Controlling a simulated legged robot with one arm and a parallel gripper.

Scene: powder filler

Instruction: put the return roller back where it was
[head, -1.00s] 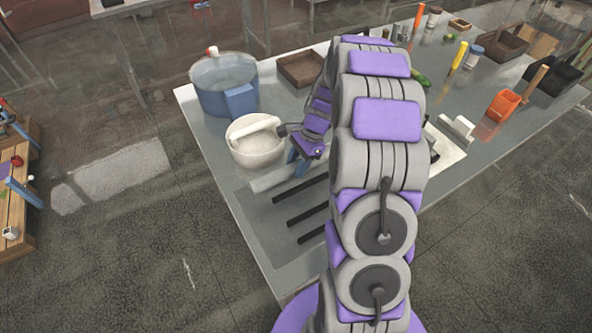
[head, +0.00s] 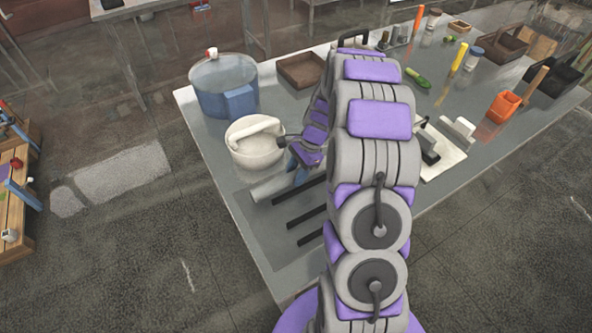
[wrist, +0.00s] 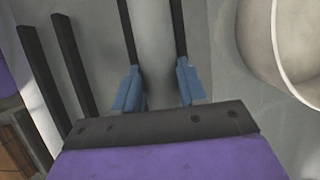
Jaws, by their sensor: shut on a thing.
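The return roller is a pale grey cylinder (wrist: 155,45) in the wrist view, running lengthwise between my gripper's two blue fingers (wrist: 158,92). My gripper is shut on it. In the head view the roller's left end (head: 268,188) shows beside my gripper (head: 300,170), just in front of the white bowl. The dark bars (head: 312,238) lie in a row on the table, and the roller is next to the rearmost one. In the wrist view dark bars show on both sides of the roller, and two more (wrist: 62,75) lie to the left. Whether the roller touches anything beneath is hidden.
The white bowl (head: 258,158) stands close behind the roller; its rim (wrist: 275,45) is at the right of the wrist view. A blue pot (head: 215,95) and brown tray (head: 300,72) stand farther back. A white plate (head: 452,160) with dark blocks lies right of my arm.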

